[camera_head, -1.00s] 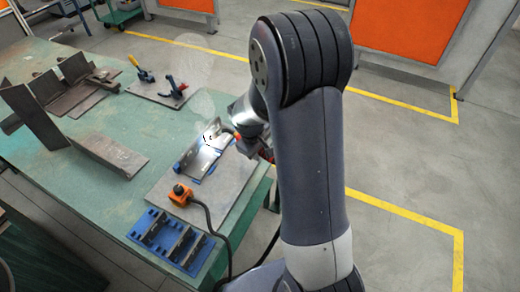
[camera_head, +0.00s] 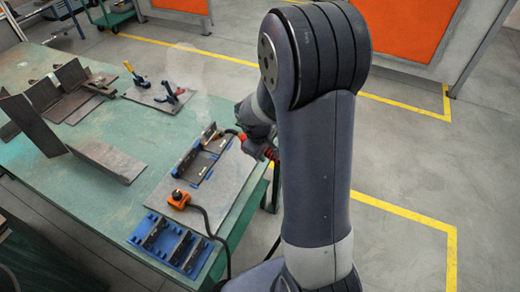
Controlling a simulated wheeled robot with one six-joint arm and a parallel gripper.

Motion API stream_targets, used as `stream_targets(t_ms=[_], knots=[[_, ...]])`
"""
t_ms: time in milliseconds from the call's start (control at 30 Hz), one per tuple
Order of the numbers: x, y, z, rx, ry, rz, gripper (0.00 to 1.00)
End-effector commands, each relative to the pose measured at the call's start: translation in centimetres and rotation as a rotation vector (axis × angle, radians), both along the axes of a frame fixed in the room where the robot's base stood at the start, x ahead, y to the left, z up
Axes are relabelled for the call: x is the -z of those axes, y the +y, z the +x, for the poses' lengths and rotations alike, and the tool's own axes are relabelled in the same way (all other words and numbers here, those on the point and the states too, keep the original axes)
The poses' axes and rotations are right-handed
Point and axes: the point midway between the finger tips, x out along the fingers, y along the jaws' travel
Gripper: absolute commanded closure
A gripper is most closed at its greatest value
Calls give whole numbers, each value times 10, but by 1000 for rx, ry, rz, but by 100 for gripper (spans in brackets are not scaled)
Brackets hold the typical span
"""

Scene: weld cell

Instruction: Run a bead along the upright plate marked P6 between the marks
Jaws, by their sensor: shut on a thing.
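On a grey plate at the right of the green table lies a fixture with blue clamps (camera_head: 207,175), holding dark metal pieces. An upright plate (camera_head: 188,161) stands along it; no P6 lettering or marks are legible at this size. My gripper (camera_head: 262,147) is beside the fixture's far right end, partly hidden by my arm, and is shut on a welding torch with red parts (camera_head: 271,153). The torch's thin neck (camera_head: 232,131) reaches left toward the upper end of the fixture. Whether the tip touches is too small to tell. Faint smoke hangs above; no arc glow shows.
An orange box with a button (camera_head: 179,198) and black cable is at the near left of the fixture. A blue rack with metal pieces (camera_head: 170,243) lies at the table's near edge.

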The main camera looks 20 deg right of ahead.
Motion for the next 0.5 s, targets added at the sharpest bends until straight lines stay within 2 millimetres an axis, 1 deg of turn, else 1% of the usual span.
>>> stream_targets(t_ms=[167,500], knots=[[-15,0,1,0,-3,1,98],[-55,0,1,-1,-2,0,98]])
